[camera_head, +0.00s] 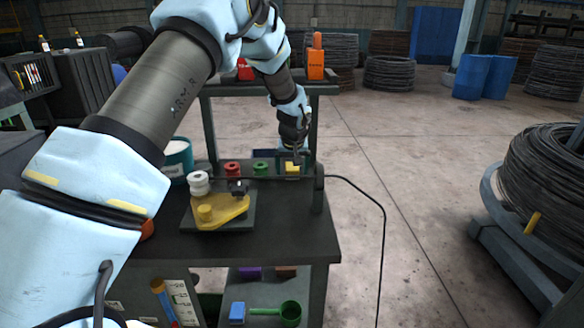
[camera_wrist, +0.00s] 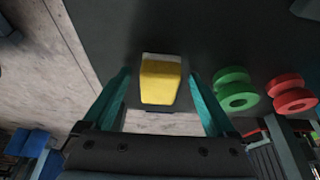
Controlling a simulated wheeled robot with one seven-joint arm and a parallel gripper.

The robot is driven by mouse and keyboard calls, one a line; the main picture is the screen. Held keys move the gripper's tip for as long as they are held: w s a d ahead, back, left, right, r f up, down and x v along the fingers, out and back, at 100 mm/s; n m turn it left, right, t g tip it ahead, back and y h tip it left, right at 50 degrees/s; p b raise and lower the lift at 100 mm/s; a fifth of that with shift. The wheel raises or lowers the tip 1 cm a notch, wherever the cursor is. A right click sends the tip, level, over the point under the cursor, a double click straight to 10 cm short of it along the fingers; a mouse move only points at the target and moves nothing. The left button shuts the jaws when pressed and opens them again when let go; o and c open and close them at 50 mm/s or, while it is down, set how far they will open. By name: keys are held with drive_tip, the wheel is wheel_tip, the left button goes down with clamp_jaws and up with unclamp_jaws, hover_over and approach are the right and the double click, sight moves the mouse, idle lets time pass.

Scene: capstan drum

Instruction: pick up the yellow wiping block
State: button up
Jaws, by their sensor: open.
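The yellow wiping block (camera_wrist: 160,82) lies on the dark bench top, with a pale strip along one end. In the wrist view it sits centred between the two teal fingers of my gripper (camera_wrist: 160,105), with a gap on each side. In the head view the block (camera_head: 292,169) is near the bench's far right corner, partly hidden by my gripper (camera_head: 297,158), which is just above it. My gripper is open and holds nothing. Whether the fingertips reach down to the block's height I cannot tell.
Green (camera_head: 260,168) and red (camera_head: 232,169) spools stand left of the block. A yellow fixture (camera_head: 222,208) with white rollers sits nearer on the bench. A black cable (camera_head: 372,194) runs off the right edge. Shelf posts flank the back. Wire coils (camera_head: 550,180) stand at right.

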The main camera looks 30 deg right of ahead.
drive_tip(key=shift+c, duration=0.3)
clamp_jaws()
idle(0.5)
drive_tip(key=shift+r+b, duration=0.1)
drive_tip(key=shift+b, duration=0.2)
drive_tip(key=shift+r+b, duration=0.2)
drive_tip(key=shift+b, duration=0.1)
drive_tip(key=shift+s+r+b, duration=0.15)
drive_tip(key=shift+r+b, duration=0.05)
drive_tip(key=shift+b, duration=0.15)
drive_tip(key=s+a+b, duration=0.1)
drive_tip(key=s, duration=0.1)
drive_tip(key=s+a+b, duration=0.1)
drive_tip(key=s, duration=0.1)
drive_tip(key=s+a+b, duration=0.1)
drive_tip(key=s, duration=0.2)
drive_tip(key=shift+a+r+b, duration=0.15)
drive_tip(key=shift+r+b, duration=0.1)
drive_tip(key=shift+b, duration=0.15)
wheel_tip(320, 180, up, 14)
drive_tip(key=b, duration=0.2)
drive_tip(key=shift+f+b, duration=0.2)
drive_tip(key=shift+b, duration=0.1)
